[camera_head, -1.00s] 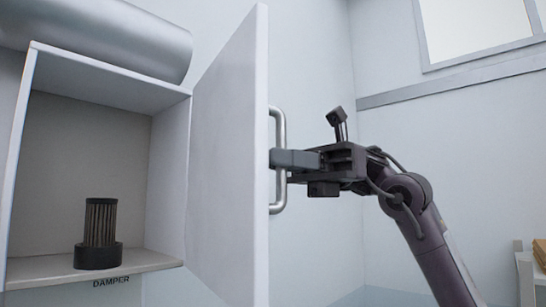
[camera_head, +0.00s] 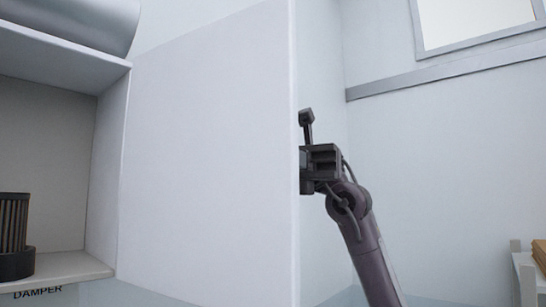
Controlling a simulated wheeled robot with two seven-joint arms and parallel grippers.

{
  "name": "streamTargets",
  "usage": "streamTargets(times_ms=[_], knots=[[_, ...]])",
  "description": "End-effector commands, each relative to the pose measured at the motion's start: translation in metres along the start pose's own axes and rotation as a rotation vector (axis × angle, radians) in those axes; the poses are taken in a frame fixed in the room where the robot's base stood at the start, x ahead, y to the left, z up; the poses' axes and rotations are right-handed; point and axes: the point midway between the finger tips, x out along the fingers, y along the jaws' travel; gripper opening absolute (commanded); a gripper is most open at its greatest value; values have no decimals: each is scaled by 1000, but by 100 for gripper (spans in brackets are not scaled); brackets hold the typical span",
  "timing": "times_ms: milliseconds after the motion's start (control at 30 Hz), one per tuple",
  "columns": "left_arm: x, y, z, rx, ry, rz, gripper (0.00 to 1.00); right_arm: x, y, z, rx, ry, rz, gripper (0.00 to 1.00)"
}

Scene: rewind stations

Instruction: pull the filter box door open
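The filter box door (camera_head: 210,150) is a plain white panel standing open, its inner face towards me. The open filter box (camera_head: 108,165) is at the left, with a dark ribbed filter (camera_head: 14,232) standing on its floor, cut by the picture's edge. My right gripper (camera_head: 304,168) is at the door's free edge, on the far side. Its fingers and the door's bar handle are hidden behind the panel; a second ago the fingers were closed around that handle. My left gripper is not in view.
A grey cylinder (camera_head: 75,22) lies above the box. A label reading DAMPER (camera_head: 38,292) is under its floor.

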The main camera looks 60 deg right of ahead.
Motion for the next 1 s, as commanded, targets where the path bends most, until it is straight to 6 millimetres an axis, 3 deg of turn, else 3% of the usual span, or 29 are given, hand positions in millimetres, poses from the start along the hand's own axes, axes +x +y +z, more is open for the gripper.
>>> streamTargets(times_ms=[433,467,567,867,1000], knots=[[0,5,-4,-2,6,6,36,1,0,-2,3,5,4,0],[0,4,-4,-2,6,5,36,1,0,-2,3,5,4,15],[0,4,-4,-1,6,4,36,1,0,-2,3,5,3,28],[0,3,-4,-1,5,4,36,-1,0,-1,3,3,2,29],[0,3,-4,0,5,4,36,-14,-1,0,2,1,1,29]])
